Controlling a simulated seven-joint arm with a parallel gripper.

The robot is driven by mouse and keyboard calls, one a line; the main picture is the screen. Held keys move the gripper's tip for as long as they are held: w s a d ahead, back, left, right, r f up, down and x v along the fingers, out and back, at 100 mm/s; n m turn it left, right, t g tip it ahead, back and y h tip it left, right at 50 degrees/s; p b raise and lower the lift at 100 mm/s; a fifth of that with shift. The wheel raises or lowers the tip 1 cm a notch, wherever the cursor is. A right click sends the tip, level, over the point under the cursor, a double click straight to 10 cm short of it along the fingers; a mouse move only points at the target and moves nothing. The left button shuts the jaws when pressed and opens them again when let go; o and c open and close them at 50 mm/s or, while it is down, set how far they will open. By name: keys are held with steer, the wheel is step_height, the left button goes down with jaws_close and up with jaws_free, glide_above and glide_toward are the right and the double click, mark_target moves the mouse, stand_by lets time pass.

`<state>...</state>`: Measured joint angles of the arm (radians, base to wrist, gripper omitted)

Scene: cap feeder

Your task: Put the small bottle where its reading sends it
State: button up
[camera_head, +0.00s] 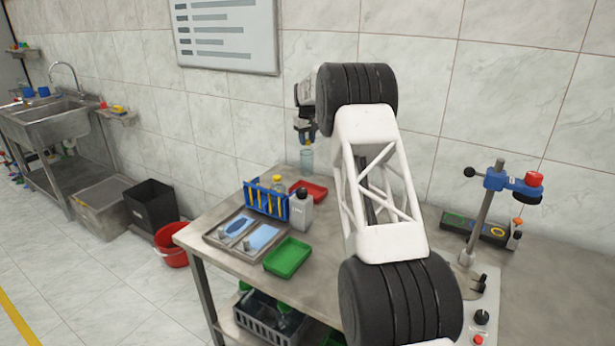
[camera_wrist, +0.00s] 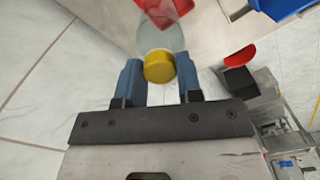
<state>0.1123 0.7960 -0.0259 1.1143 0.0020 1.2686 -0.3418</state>
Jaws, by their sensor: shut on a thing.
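My gripper (camera_head: 306,140) is above the back of the bench, pointing down, partly hidden behind my own arm. It is shut on the small bottle (camera_head: 307,160), which is clear and hangs upright below the jaws. In the wrist view, the bottle's yellow cap (camera_wrist: 159,66) is between the blue fingers (camera_wrist: 159,80) and its clear body (camera_wrist: 158,38) extends beyond. The red tray (camera_head: 311,184) is on the bench below the bottle, and part of it shows behind the bottle in the wrist view (camera_wrist: 180,6). A green tray (camera_head: 288,257) lies at the front. No reading on the bottle is legible.
A blue rack (camera_head: 266,203) with yellow tubes, a grey bottle with a black cap (camera_head: 301,212) and a flat tray (camera_head: 215,241) stand nearby. A yellow-capped bottle (camera_head: 278,182) is behind the rack. A blue-and-red stand device (camera_head: 495,185) is at right. A board (camera_head: 225,35) hangs on the wall.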

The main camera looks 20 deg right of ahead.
mark_target(307, 151)
steer(key=shift+f, duration=2.75)
steer(key=shift+f, duration=1.9)
steer(key=o, duration=0.9)
step_height(307, 151, up, 12)
steer(key=shift+r, duration=0.1)
